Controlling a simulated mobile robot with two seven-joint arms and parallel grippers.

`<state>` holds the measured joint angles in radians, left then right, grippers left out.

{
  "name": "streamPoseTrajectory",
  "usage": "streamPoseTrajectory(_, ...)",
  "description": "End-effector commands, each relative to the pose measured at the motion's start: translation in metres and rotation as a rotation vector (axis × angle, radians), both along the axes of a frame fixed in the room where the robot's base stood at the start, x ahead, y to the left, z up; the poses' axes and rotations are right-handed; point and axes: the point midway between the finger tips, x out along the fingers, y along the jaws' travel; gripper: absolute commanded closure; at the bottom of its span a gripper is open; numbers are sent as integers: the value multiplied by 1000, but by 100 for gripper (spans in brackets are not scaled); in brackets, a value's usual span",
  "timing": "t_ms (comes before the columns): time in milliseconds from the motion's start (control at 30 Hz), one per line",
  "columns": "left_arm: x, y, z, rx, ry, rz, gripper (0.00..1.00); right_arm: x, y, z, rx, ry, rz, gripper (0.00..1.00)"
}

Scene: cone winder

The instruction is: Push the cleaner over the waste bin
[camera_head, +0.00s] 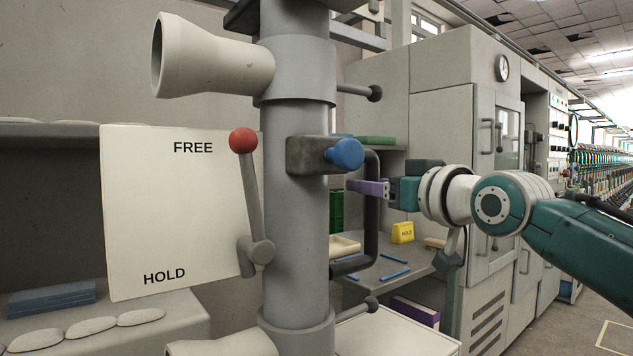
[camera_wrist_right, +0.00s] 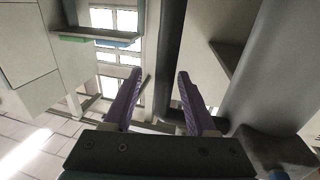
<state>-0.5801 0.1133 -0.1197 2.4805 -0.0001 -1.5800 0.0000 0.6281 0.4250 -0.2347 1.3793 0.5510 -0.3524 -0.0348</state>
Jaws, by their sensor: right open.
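The cleaner (camera_head: 293,215) is a tall grey column with pale nozzles, in the middle of the head view. Its lever with a red ball (camera_head: 243,140) stands up near the word FREE on the white plate (camera_head: 180,215). A dark bent handle (camera_head: 371,235) sticks out on the column's right side. My right gripper (camera_head: 358,187) is open at this handle, its purple fingers crossing in front of the upright bar. In the wrist view the dark bar (camera_wrist_right: 168,55) shows between the two fingers; contact cannot be told. I cannot make out the waste bin. My left gripper is not in view.
A blue knob (camera_head: 346,154) on a dark block sits just above my right gripper. A shelf with pale bobbins (camera_head: 75,330) is at left. Floor is open at lower right.

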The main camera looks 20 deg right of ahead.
Motion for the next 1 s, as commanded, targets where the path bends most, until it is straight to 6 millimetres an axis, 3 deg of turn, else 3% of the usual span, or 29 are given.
streamPoseTrajectory(200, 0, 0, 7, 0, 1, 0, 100, -36, -6, 0, -2, 2, -1, 43)
streamPoseTrajectory(400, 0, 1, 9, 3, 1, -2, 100, -59, -10, -1, -1, 2, -2, 43)
streamPoseTrajectory(1000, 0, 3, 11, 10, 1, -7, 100, -67, -9, -1, -3, 11, 0, 43)
